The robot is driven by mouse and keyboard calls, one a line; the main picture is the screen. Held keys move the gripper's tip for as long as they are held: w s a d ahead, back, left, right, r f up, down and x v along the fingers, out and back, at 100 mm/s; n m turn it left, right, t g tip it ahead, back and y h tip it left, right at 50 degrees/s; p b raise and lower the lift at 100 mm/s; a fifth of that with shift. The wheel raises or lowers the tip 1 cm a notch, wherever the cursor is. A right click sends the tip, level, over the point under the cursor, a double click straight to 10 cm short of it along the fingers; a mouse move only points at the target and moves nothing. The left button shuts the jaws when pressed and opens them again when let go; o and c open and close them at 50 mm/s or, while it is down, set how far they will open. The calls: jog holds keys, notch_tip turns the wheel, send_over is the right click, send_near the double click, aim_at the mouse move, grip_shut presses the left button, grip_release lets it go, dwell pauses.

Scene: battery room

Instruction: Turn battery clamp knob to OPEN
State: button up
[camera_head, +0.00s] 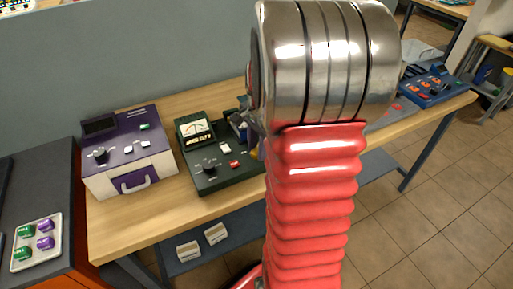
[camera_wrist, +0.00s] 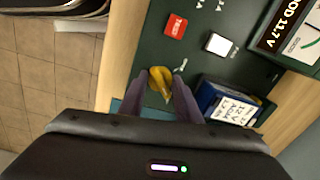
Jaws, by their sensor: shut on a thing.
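The yellow battery clamp knob (camera_wrist: 161,88) is on the dark green tester (camera_head: 213,180), between the two purple-grey fingers of my gripper (camera_wrist: 162,80) in the wrist view. My gripper is shut on the knob; the fingers hide part of its sides. A blue 12 V battery (camera_wrist: 219,103) sits on the tester just right of the fingers. In the head view my arm hides most of the knob and gripper. I cannot read any OPEN mark beside the knob.
The tester has a red TEST button (camera_wrist: 175,25), a white button (camera_wrist: 219,44) and a display (camera_wrist: 283,30) showing 11.7 V. A purple and white device (camera_head: 128,155) stands left of it on the wooden bench (camera_head: 115,238). A blue device (camera_head: 432,87) is far right.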

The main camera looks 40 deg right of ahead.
jog(key=shift+w+n, duration=0.1)
jog(key=shift+n, duration=0.4)
jog(key=n, duration=0.3)
jog(key=shift+d+n, duration=0.1)
jog(key=shift+n, duration=0.2)
jog(key=n, duration=0.4)
jog(key=shift+w+n, duration=0.1)
jog(key=shift+n, duration=0.2)
jog(key=n, duration=0.4)
jog(key=shift+w+d+n+y, duration=0.1)
jog(key=shift+n+y, duration=0.2)
jog(key=n, duration=0.4)
jog(key=shift+g, duration=0.3)
jog(key=o, duration=0.7)
jog(key=shift+o, duration=0.4)
